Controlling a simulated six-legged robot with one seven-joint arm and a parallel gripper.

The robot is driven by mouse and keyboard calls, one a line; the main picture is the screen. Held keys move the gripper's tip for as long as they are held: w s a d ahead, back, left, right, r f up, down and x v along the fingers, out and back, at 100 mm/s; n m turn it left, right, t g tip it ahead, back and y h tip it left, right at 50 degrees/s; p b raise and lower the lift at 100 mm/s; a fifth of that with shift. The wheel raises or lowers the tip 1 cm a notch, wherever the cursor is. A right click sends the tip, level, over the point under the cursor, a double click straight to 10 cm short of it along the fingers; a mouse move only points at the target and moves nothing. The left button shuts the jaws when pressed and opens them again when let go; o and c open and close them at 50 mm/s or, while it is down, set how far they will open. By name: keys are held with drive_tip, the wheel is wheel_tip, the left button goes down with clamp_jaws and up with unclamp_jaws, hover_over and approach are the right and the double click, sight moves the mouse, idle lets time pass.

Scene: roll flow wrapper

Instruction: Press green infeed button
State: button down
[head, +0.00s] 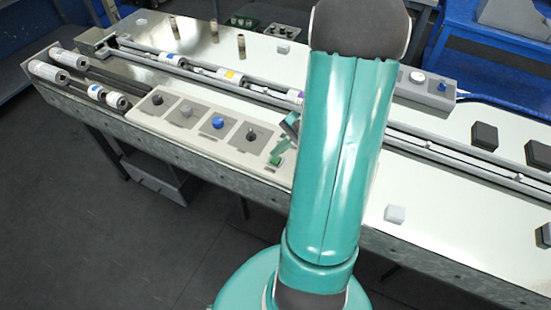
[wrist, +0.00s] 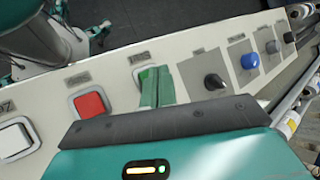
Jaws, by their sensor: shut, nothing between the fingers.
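The green infeed button (wrist: 147,76) sits in a pale square frame on the sloped control panel, between a red button (wrist: 90,105) and a black knob (wrist: 214,82) in the wrist view. My gripper (wrist: 158,92) is shut and empty, its narrow green fingers together in front of the green button and hiding part of it. Whether the fingertips touch the button, I cannot tell. In the head view my gripper (head: 285,146) shows beside my arm over the panel (head: 150,118). My arm hides the panel's right part there.
A white button (wrist: 14,139) is beyond the red one. A blue knob (head: 218,123) and other knobs line the panel. Behind it run rails with wrapped rolls (head: 172,59). A white block (head: 395,214) lies on the table at right.

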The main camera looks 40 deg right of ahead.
drive_tip(key=shift+f, duration=0.15)
drive_tip(key=shift+f, duration=0.25)
